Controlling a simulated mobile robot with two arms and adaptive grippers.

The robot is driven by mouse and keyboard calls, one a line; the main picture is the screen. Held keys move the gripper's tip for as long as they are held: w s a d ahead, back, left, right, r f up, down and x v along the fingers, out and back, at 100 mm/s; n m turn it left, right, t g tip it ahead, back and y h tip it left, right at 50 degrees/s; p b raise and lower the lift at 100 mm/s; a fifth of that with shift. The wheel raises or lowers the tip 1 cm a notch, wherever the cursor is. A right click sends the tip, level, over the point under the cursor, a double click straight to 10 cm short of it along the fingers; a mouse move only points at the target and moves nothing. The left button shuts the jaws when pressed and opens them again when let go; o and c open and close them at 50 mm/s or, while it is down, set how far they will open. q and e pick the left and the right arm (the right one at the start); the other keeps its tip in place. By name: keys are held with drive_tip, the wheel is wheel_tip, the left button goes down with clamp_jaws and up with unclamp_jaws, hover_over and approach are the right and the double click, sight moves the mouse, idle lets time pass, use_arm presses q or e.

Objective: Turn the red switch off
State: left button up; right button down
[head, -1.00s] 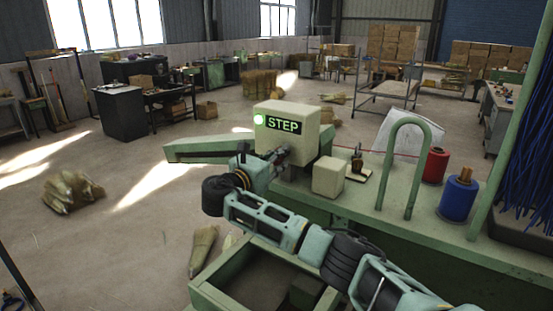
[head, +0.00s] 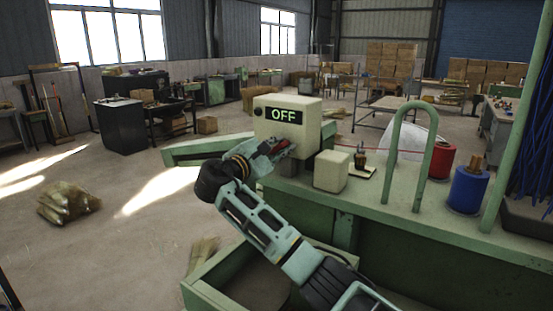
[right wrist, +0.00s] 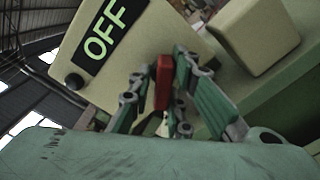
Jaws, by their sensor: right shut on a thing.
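The cream control box (head: 308,136) stands on the green machine, and its display (head: 284,115) reads OFF in the head view. The red switch (head: 281,145) is on the front of the box below the display, partly covered by my gripper. In the right wrist view the red switch (right wrist: 164,82) sits upright between my fingers. My right gripper (head: 273,150) is shut on the red switch, with a finger on each side of it in the right wrist view. The round lamp (head: 258,112) beside the display is dark. My left gripper is not in view.
A smaller cream block (head: 331,171) stands right of the control box. A green hoop (head: 419,150), a red spool (head: 441,160) and a blue spool (head: 468,188) are further right on the machine top. The floor to the left is mostly open, with a straw bundle (head: 68,202).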

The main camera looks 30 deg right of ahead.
drive_tip(key=m+b, duration=0.1)
drive_tip(key=f+m+b, duration=0.1)
drive_tip(key=m, duration=0.1)
drive_tip(key=m+b, duration=0.1)
drive_tip(key=b, duration=0.1)
drive_tip(key=shift+f, duration=0.3)
drive_tip(key=shift+s+r+m+b, duration=0.1)
drive_tip(key=shift+r+m+b, duration=0.1)
drive_tip(key=shift+m+b, duration=1.15)
drive_tip(key=shift+m, duration=0.25)
drive_tip(key=c, duration=1.8)
unclamp_jaws()
drive_tip(key=shift+r, duration=0.15)
drive_tip(key=shift+o, duration=0.2)
drive_tip(key=shift+r, duration=0.1)
drive_tip(key=shift+r, duration=0.1)
